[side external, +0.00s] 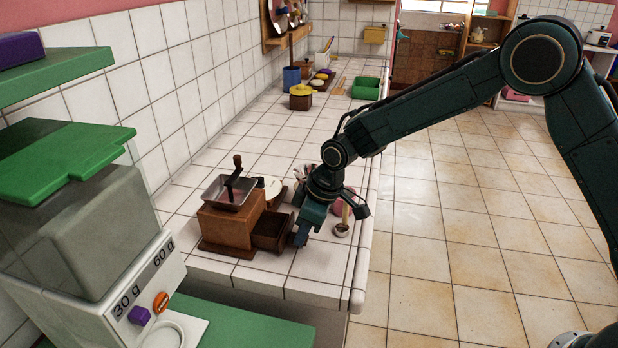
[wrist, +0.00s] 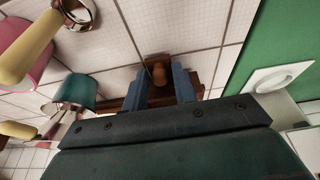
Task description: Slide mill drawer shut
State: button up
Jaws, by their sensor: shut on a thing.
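The mill (side external: 225,227) is a brown wooden box with a metal hopper and a crank on top, standing on the white tiled counter. Its drawer (side external: 268,232) sticks out of the side facing my gripper, with a dark inside. My gripper (side external: 301,236) is low at the drawer's front. In the wrist view my two blue fingers (wrist: 161,88) stand on either side of the round wooden drawer knob (wrist: 159,72), shut on it. Most of the drawer and mill is hidden behind my gripper in that view.
A small metal scoop (side external: 341,230) and other utensils lie close to the right of my gripper, near the counter's edge. The dispenser (side external: 95,240) stands at front left. Counter tiles in front are clear.

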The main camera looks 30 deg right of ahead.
aim_at(284, 225)
jog(key=shift+g, duration=0.3)
jog(key=shift+w+a+f, duration=0.45)
jog(key=shift+w+a, duration=0.35)
jog(key=shift+w, duration=0.1)
jog(key=shift+w+a+f, duration=0.45)
jog(key=shift+w+a, duration=0.35)
jog(key=shift+w, duration=0.05)
jog(key=shift+o, duration=1)
jog(key=shift+w+a+r, duration=0.1)
jog(key=shift+a+r, duration=0.05)
jog(key=shift+r, duration=1.25)
jog(key=shift+w+a+r, duration=0.1)
jog(key=shift+a+r, duration=0.05)
jog(key=shift+r, duration=1.2)
